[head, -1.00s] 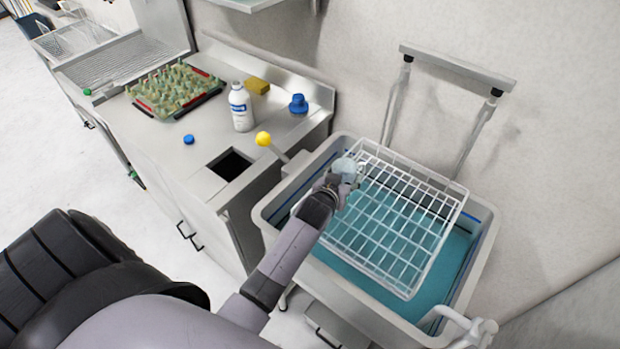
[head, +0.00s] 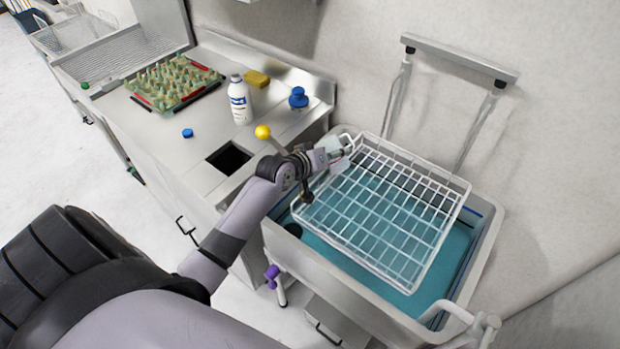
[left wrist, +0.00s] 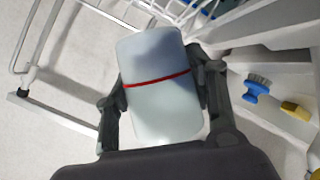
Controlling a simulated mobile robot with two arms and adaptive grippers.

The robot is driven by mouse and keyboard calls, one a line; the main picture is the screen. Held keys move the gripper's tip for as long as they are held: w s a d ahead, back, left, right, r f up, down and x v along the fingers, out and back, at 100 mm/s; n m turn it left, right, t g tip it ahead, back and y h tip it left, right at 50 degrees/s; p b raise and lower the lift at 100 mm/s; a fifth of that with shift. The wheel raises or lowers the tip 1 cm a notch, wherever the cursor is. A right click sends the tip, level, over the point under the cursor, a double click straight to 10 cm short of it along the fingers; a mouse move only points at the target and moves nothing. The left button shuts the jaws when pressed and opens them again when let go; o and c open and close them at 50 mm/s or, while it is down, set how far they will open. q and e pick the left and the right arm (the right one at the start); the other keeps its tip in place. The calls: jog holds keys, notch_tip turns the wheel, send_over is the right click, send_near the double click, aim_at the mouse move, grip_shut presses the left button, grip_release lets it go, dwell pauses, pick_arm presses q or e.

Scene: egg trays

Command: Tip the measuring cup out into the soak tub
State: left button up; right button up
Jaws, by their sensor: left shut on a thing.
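My left gripper (head: 312,160) is shut on the measuring cup (head: 330,148) at the left back corner of the soak tub (head: 350,290). In the left wrist view the pale, translucent cup (left wrist: 160,90) sits between both fingers (left wrist: 160,92), with a red line around it. The cup looks tipped over on its side; its inside and any contents cannot be made out. The tub holds blue-green liquid (head: 330,250). My right gripper is not in view.
A white wire basket (head: 385,210) lies over the tub, close to the cup. A yellow-knobbed lever (head: 262,132) stands near my left wrist. The counter holds a white bottle (head: 240,102), blue brush (head: 298,98), yellow sponge (head: 257,79), blue cap (head: 187,133) and egg tray (head: 172,84).

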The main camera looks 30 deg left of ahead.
pick_arm(q)
jog(key=shift+a+r, duration=0.1)
jog(key=n+h+b, duration=0.1)
jog(key=b, duration=0.2)
jog(key=shift+f, duration=0.4)
jog(key=shift+r+n, duration=0.2)
jog(key=shift+n, duration=0.1)
jog(key=shift+f+n+h+b, duration=0.45)
jog(key=shift+n+h+b, duration=0.2)
jog(key=shift+b, duration=0.8)
jog(key=shift+a+r+n+h, duration=0.1)
jog(key=shift+r+n+h, duration=0.15)
jog(key=shift+h, duration=0.1)
jog(key=shift+r, duration=0.1)
jog(key=shift+w+r+n+t+b, duration=0.1)
jog(key=shift+n+t+b, duration=0.2)
jog(key=shift+b, duration=0.2)
jog(key=shift+a+r+n+h+b, duration=0.2)
jog(key=shift+a+n+h+b, duration=0.1)
jog(key=shift+h+b, duration=0.1)
jog(key=shift+d+r+b, duration=0.1)
jog(key=shift+d+b, duration=0.05)
jog(key=shift+b, duration=0.15)
